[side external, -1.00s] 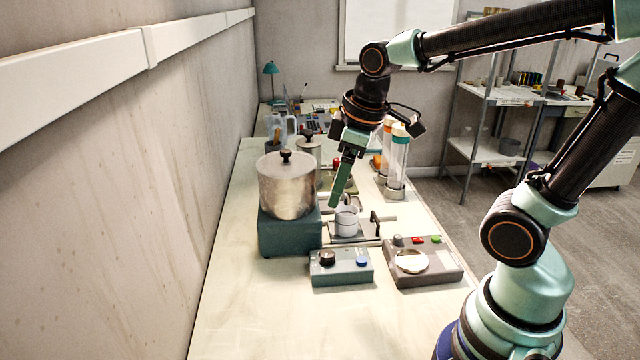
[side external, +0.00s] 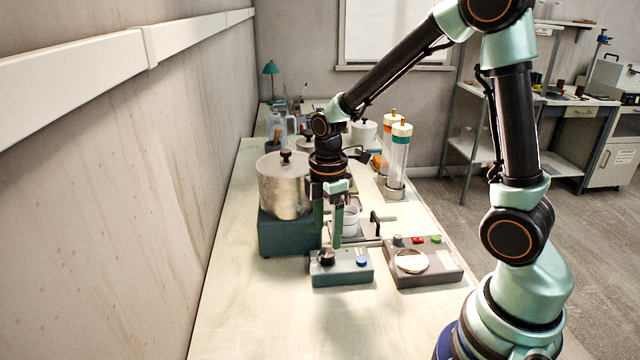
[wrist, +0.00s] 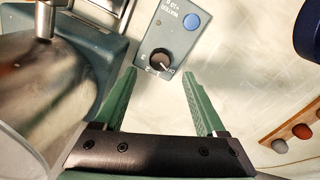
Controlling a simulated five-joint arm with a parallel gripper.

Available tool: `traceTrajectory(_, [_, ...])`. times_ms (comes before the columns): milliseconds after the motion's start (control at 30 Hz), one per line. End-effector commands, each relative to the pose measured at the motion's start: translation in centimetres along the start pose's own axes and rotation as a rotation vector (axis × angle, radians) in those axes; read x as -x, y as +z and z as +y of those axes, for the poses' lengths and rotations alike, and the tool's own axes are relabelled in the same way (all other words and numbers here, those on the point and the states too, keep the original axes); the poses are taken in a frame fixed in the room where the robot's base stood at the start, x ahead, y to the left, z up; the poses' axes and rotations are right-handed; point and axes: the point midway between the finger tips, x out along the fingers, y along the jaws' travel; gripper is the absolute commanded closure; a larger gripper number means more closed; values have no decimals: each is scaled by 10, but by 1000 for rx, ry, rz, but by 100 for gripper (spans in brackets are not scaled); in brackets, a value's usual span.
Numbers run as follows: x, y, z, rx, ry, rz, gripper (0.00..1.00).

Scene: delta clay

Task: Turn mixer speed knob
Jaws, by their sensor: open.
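The mixer speed knob (side external: 326,257) is a dark round knob on top of a small grey-blue control box (side external: 341,277), which also carries a blue button (side external: 362,261). In the wrist view the black knob (wrist: 161,61) has a pale pointer line and sits just beyond and between the fingertips. My gripper (side external: 328,245) points down above the box, close to the knob. Its two green fingers (wrist: 160,75) are apart, with nothing between them. I cannot tell the exact height of the fingertips above the knob.
A metal pot on a teal base (side external: 287,236) stands close on the left. A white cup (side external: 350,221) stands behind the fingers. A grey box with a round pale plate (side external: 411,262) and red and green buttons is at right. The front bench is clear.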

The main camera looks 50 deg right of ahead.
Motion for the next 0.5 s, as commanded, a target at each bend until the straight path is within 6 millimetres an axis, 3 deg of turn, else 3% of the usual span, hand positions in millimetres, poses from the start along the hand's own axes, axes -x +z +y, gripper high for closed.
traceTrajectory(200, [-38,0,-1,-1,-4,-1,27])
traceTrajectory(500, [-57,0,0,-1,0,0,27])
